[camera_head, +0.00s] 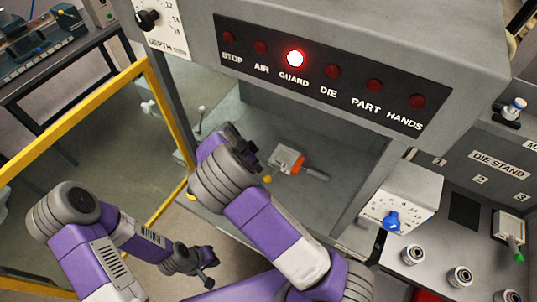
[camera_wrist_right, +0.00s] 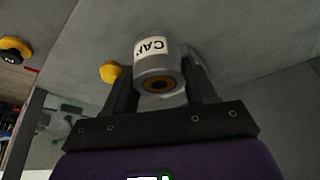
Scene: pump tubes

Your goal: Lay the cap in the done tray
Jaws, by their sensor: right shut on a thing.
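The cap (camera_wrist_right: 152,62) is a grey cylinder with a white label reading CAP and a dark, brass-ringed hole facing the camera. My right gripper (camera_wrist_right: 163,78) is shut on it, one finger on each side. In the head view my right gripper (camera_head: 250,158) is inside the machine's opening, below the panel; the cap cannot be made out there. My left gripper (camera_head: 208,270) hangs empty at the lower left, in front of the machine, its fingers apart. I cannot make out a done tray in either view.
A lamp panel (camera_head: 325,75) overhangs the opening, with GUARD lit red. A grey-and-orange fixture (camera_head: 288,160) lies on the machine bed near my right gripper. A yellow guard frame (camera_head: 75,115) stands left. Several metal fittings (camera_head: 460,277) stand on the right bench.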

